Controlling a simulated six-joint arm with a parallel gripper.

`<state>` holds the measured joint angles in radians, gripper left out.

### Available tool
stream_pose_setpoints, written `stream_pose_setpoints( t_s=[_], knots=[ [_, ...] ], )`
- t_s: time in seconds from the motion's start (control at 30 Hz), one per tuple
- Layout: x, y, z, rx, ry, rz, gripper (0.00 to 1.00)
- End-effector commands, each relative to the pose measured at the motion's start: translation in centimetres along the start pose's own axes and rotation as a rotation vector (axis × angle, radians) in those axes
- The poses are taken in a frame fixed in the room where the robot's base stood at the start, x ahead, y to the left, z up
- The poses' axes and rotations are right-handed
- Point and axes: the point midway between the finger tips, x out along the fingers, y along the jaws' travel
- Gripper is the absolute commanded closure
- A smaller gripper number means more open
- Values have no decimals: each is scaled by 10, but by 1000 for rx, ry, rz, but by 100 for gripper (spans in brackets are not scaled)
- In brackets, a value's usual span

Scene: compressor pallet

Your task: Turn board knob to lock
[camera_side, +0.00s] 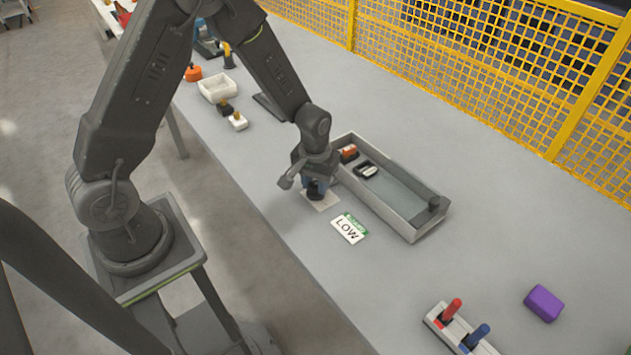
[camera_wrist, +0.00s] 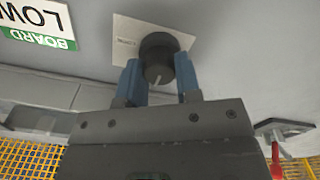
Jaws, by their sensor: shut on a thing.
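The board knob (camera_wrist: 157,60) is a round dark knob with a pale pointer line, on a white square plate (camera_wrist: 128,33) with small print that I cannot read. The plate also shows in the side view (camera_side: 326,203), flat on the grey table. My gripper (camera_wrist: 158,80) has its two blue fingers on either side of the knob and is shut on it. In the side view my gripper (camera_side: 315,187) points down over the plate and hides most of the knob. In the wrist view the pointer line runs toward the bottom of the picture, toward my gripper's body.
A sign reading "LOW" and "BOARD" (camera_side: 349,229) lies just beside the plate. A long grey tray (camera_side: 403,222) holding small parts stands close behind my gripper. A rack (camera_side: 437,322) with red and blue handles and a purple block (camera_side: 543,303) are at lower right. A yellow mesh fence (camera_side: 450,60) lines the back.

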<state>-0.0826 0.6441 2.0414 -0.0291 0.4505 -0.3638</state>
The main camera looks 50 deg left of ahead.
Motion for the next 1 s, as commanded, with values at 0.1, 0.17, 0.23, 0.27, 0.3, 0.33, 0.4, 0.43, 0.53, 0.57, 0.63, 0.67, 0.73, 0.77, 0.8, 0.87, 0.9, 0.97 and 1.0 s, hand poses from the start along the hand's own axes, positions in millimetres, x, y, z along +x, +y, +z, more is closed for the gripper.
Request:
stream_pose_setpoints(
  t_s=[0.1,0.17,0.23,0.27,0.3,0.33,0.4,0.43,0.53,0.57,0.63,0.67,0.73,0.77,0.8,0.87,0.9,0.97,1.0],
  knots=[
    [0,0,0,0,0,0,89],
    [0,0,0,0,0,0,92],
    [0,0,0,1,0,0,92],
    [0,0,0,3,0,0,92],
    [0,0,0,7,0,0,92],
    [0,0,0,11,0,0,92],
    [0,0,0,27,-1,0,92],
    [0,0,0,35,-1,0,92],
    [0,0,0,77,-2,1,92],
    [0,0,0,95,-2,1,92],
    [0,0,0,139,-3,1,92],
    [0,0,0,162,-3,1,92],
    [0,0,0,218,-4,1,92],
    [0,0,0,244,-5,1,92],
    [0,0,0,280,-5,1,92],
    [0,0,0,337,-6,1,92],
    [0,0,0,375,-7,1,92],
    [0,0,0,432,-8,1,92],
    [0,0,0,471,-8,1,92]
  ],
)
